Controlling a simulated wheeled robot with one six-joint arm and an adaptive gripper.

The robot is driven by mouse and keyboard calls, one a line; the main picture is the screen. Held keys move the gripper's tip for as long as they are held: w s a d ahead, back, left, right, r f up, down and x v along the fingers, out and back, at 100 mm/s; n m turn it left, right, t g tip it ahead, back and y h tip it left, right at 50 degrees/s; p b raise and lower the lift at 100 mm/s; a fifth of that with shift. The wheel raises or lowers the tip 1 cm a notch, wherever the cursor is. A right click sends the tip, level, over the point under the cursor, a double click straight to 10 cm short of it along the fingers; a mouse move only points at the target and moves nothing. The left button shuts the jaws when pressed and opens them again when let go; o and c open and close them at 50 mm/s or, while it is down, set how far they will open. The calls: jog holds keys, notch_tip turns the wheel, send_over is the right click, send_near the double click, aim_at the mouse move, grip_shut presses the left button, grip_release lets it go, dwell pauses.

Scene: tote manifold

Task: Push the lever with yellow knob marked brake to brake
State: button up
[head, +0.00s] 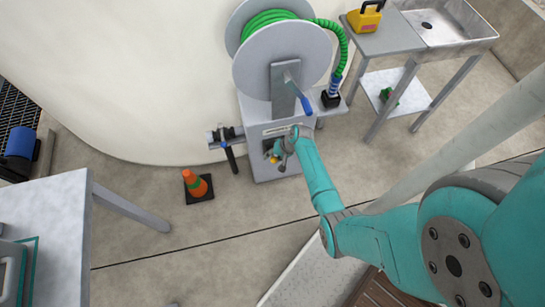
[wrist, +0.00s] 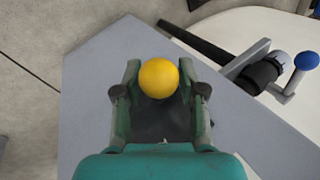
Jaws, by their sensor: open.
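The yellow knob (wrist: 158,78) is a round ball in the wrist view. It shows between the two fingers of my gripper (wrist: 160,84), with a gap on each side. I cannot tell how deep it sits between them. In the head view my gripper (head: 280,153) is at the front of the grey reel stand (head: 258,110), and a small bit of the yellow knob (head: 274,160) shows beside it. My gripper is open. The lever's shaft and the brake marking are hidden or too small to read.
A pipe fitting (head: 226,135) with a black handle juts from the stand's left side; in the wrist view a blue knob (wrist: 306,61) is near it. A green hose reel (head: 280,50) is above. An orange cone (head: 196,185) stands on the floor, left. A sink table (head: 450,22) is right.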

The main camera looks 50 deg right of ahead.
grip_shut()
